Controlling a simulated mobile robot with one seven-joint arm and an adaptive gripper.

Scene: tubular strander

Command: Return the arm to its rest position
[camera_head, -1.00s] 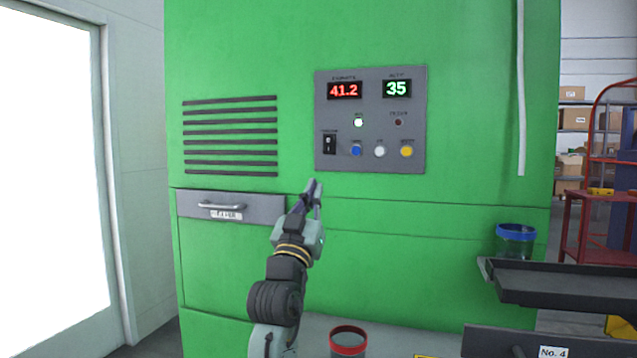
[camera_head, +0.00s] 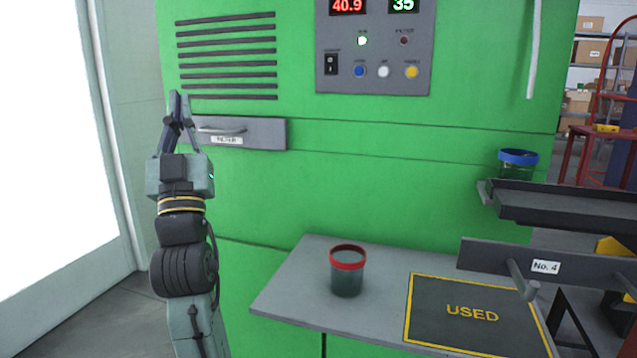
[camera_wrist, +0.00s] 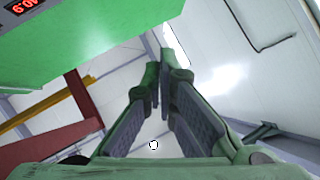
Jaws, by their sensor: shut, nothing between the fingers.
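My gripper (camera_head: 179,97) points upward at the left of the head view, in front of the left end of the filter drawer and the edge of the green machine (camera_head: 330,185). Its fingers are shut with nothing between them. My arm rises from the bottom edge of the picture below it. In the wrist view my gripper (camera_wrist: 160,68) points up toward the ceiling, its fingertips close together. Part of the green machine and its red display (camera_wrist: 22,6) show at the top left there.
A grey table (camera_head: 290,300) holds a red-rimmed cup (camera_head: 347,275) and a mat marked USED (camera_head: 415,310). A dark tray (camera_head: 560,205) and a blue-rimmed container (camera_head: 517,158) are at the right. The filter drawer (camera_head: 260,132) is close beside my gripper. Floor shows at the left.

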